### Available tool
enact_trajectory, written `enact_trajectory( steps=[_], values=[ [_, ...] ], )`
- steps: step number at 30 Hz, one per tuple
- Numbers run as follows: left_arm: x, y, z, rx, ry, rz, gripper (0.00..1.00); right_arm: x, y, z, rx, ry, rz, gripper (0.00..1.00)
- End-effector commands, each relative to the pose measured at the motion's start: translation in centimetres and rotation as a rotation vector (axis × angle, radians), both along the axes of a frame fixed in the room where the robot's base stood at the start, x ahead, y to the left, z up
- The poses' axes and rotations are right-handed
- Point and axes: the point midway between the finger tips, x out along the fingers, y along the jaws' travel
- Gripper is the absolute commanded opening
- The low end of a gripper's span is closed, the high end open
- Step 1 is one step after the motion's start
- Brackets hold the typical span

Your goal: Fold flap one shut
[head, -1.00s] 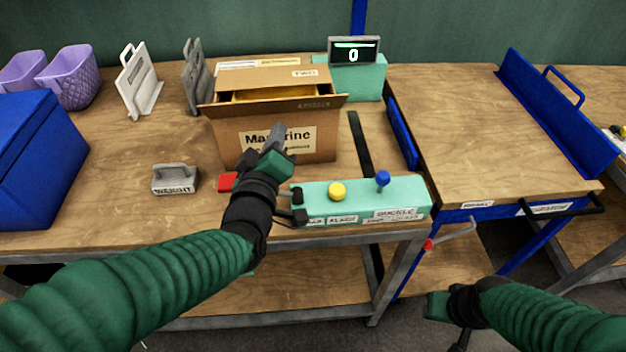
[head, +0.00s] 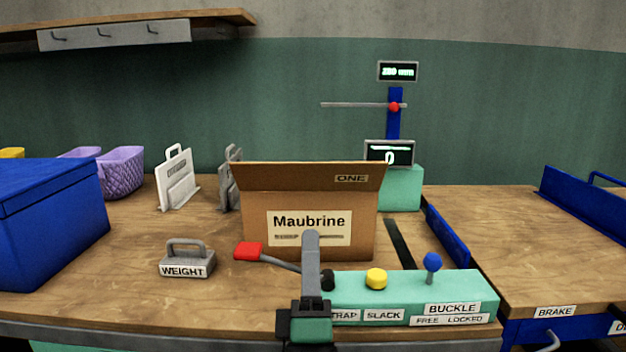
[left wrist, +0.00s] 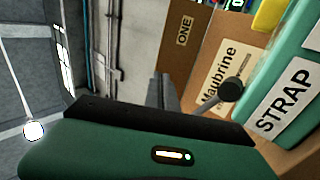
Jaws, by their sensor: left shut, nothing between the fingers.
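The open cardboard box (head: 258,220), labelled Maubrine, stands on the bench. Flap one (head: 300,177), marked ONE, rises from its front top edge and faces me; its exact tilt is hard to judge. The flap hides the box's inside and the other flaps. My left gripper (head: 310,238) is shut and empty, its fingers pointing up in front of the box's label, below flap one. I cannot tell whether it touches the box. In the left wrist view its fingers (left wrist: 165,92) show beside flap one (left wrist: 184,30) and the box front. My right gripper is out of view.
A teal control block (head: 345,290) with black, yellow and blue knobs stands close to my left gripper. A red-ended lever (head: 249,251) lies left of it. A grey weight (head: 188,262) and blue bin (head: 45,220) are further left. A display stand (head: 402,188) is behind the box.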

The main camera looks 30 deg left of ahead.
Motion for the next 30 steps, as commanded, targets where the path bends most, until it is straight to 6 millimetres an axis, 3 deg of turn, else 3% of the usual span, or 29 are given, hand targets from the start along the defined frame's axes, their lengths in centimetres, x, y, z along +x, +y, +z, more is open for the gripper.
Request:
enact_trajectory(
  steps=[3, 15, 30],
  values=[
    [1.8, 1.2, 2.4, -0.001, 0.005, 0.003, 0.0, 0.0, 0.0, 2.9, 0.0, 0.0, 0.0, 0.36],
    [6.9, 4.5, 7.0, 0.001, 0.004, 0.001, 0.0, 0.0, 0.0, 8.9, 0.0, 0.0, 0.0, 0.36],
    [7.7, 5.0, 7.1, 0.001, 0.004, 0.001, 0.0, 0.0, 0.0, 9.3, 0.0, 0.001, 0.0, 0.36]
  ],
)
